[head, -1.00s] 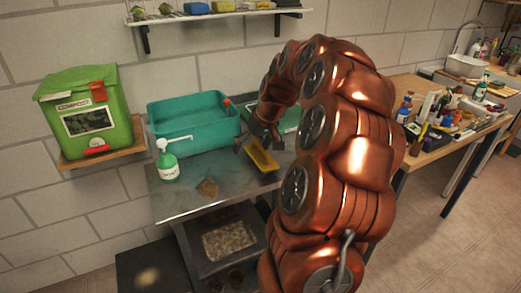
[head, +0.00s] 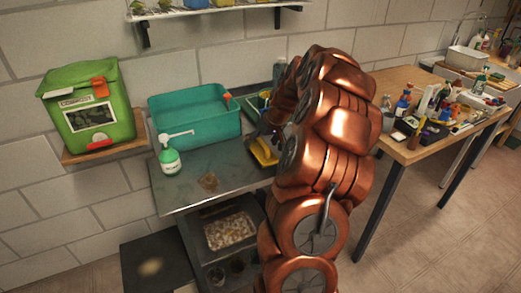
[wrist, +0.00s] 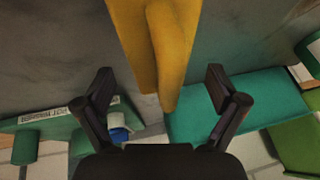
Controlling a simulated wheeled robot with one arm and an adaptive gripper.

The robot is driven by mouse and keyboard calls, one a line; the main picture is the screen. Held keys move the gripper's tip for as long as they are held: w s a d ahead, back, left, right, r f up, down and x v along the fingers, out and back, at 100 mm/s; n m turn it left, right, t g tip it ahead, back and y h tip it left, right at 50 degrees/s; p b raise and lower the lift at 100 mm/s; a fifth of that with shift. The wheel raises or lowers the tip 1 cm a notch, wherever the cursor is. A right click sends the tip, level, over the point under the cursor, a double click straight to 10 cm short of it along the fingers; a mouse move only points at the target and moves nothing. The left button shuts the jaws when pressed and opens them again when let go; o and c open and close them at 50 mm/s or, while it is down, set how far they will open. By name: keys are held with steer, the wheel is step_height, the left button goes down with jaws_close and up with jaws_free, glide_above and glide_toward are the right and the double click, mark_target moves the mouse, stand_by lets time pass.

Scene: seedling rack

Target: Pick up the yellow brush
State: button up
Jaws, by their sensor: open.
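The yellow brush (head: 264,152) lies on the grey metal bench top, partly hidden by my arm in the head view. In the wrist view the yellow brush (wrist: 158,45) runs from the top edge down to between my fingers, its narrower end nearest me. My gripper (wrist: 160,82) is open, with one finger on each side of the brush and a gap on both sides. In the head view my gripper (head: 262,136) is small and dark, close over the brush.
A teal tub (head: 195,128) stands behind the brush, with a green tray (head: 252,103) at its right. A cluttered wooden table (head: 400,82) stands right.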

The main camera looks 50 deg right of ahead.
steer(key=shift+w+f, duration=0.25)
steer(key=shift+f, duration=0.3)
steer(key=c, duration=1.4)
steer(key=shift+r+b, duration=0.65)
steer(key=shift+r, duration=0.95)
steer(key=shift+s+a+r, duration=0.1)
steer(key=shift+s+r, duration=0.1)
steer(key=shift+s, duration=0.45)
steer(key=s+b, duration=0.1)
steer(key=s, duration=0.4)
steer(key=s+a+r+b, duration=0.1)
steer(key=s, duration=0.3)
steer(key=s+b, duration=0.1)
steer(key=s, duration=0.4)
steer(key=shift+s+a+r+b, duration=0.2)
steer(key=shift+s+a+b, duration=0.1)
